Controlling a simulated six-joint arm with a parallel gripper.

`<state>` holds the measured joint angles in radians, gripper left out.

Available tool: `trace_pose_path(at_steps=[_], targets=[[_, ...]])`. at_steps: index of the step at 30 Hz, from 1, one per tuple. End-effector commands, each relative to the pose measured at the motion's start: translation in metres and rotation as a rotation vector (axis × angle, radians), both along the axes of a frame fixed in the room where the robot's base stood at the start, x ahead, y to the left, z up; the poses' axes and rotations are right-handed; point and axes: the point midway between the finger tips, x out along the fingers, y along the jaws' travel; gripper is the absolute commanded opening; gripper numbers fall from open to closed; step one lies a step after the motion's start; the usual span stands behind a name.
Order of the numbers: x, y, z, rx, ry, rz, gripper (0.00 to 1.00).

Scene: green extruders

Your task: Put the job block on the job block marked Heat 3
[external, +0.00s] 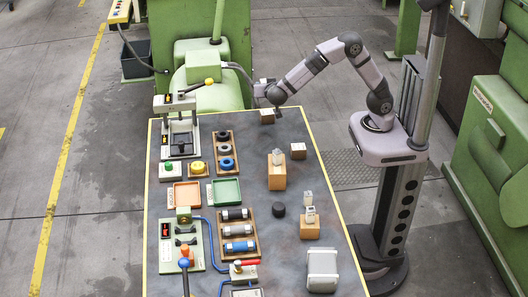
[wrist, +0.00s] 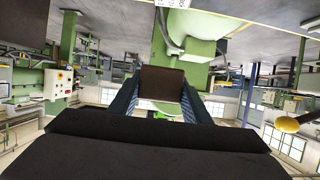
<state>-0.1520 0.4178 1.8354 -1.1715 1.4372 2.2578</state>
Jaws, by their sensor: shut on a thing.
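My gripper (external: 270,104) is over the far edge of the table and shut on a wooden block (external: 267,117). In the wrist view the brown block (wrist: 162,83) sits between the two fingers of my gripper (wrist: 160,100). I cannot tell whether it touches the table. Other wooden blocks stand nearer: a small one (external: 298,155), a larger one (external: 277,181) with a grey metal piece on top, and another (external: 309,232) with light metal pieces on top. No Heat 3 marking is readable, so I cannot tell which block bears it.
Trays (external: 226,190), a press-like fixture (external: 180,130) and racks of cylinders (external: 238,245) fill the left.

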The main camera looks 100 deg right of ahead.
Motion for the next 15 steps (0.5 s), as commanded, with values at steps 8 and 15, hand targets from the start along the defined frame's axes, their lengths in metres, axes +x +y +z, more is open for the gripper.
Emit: trace_pose_path(at_steps=[8,15], targets=[[0.0,0.0,-0.04,-0.002,0.007,0.001,0.2],[0.0,0.0,-0.057,-0.001,0.001,0.0,0.2]])
